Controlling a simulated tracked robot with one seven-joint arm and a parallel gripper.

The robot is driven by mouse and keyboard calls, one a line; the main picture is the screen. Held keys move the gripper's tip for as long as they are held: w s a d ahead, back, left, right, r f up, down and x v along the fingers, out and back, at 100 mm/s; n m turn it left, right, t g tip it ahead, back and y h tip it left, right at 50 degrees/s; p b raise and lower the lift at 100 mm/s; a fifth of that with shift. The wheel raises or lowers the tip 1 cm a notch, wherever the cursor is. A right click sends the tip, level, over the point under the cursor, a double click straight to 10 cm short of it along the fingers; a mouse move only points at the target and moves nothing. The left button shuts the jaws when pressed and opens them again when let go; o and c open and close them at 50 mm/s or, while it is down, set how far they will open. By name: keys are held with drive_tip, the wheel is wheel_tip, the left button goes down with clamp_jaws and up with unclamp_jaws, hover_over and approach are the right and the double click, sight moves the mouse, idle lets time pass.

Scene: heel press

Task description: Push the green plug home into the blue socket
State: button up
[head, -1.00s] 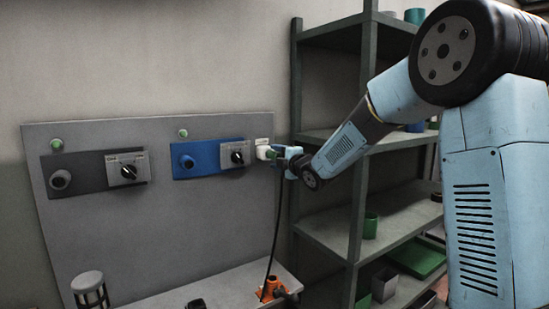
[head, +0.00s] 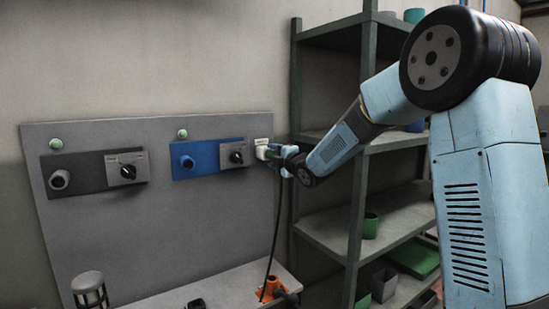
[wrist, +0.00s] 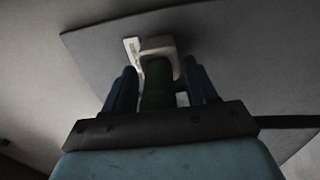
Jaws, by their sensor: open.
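The green plug (wrist: 157,88) sits between my gripper's two fingers in the wrist view, its front end against or inside a pale housing (wrist: 160,47). How deep it sits is hidden. In the head view the pale housing (head: 262,149) is at the right end of the blue socket panel (head: 208,156), and the plug is mostly hidden by my gripper. My gripper (head: 282,156) is at this housing, open, with one finger on each side of the plug in the wrist view (wrist: 160,82). A round blue fitting (head: 187,161) is on the panel's left part.
A dark panel (head: 93,173) with a switch is left of the blue one on the grey board (head: 150,235). A black cable (head: 275,225) hangs below the housing to an orange part (head: 270,288). A shelf rack (head: 361,170) stands close right, behind my arm.

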idle(0.7)
clamp_jaws()
idle(0.3)
drive_tip(key=shift+s, duration=0.15)
drive_tip(key=shift+v, duration=2.85)
drive_tip(key=shift+s+d, duration=0.15)
drive_tip(key=s+a, duration=0.8)
drive_tip(key=a, duration=0.3)
drive_tip(key=s+a, duration=0.8)
drive_tip(key=a, duration=0.3)
drive_tip(key=shift+s, duration=0.4)
idle(1.8)
